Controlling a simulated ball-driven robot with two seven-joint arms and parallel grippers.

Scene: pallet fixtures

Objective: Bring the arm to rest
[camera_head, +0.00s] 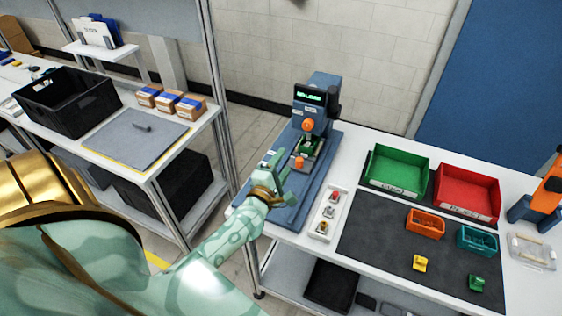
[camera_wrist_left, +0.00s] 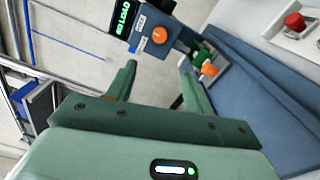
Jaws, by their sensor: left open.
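My left arm comes in from the left in the head view, and its gripper (camera_head: 275,178) is over the left part of the blue base plate of the test machine (camera_head: 314,97). The left wrist view shows the gripper's two fingers (camera_wrist_left: 158,84) apart with nothing between them. Beyond the fingers, the blue machine (camera_wrist_left: 150,42) shows a lit green display and orange knobs. A green part (camera_head: 313,147) sits in the machine below the upper orange knob. The gripper appears apart from the machine. My right gripper is not in view.
A white strip (camera_head: 318,231) with small buttons lies beside the base plate. A green bin (camera_head: 379,187), red bin (camera_head: 450,205), and small orange (camera_head: 426,232) and teal bins stand to the right. A shelf with a black crate (camera_head: 40,112) stands left, across a floor gap.

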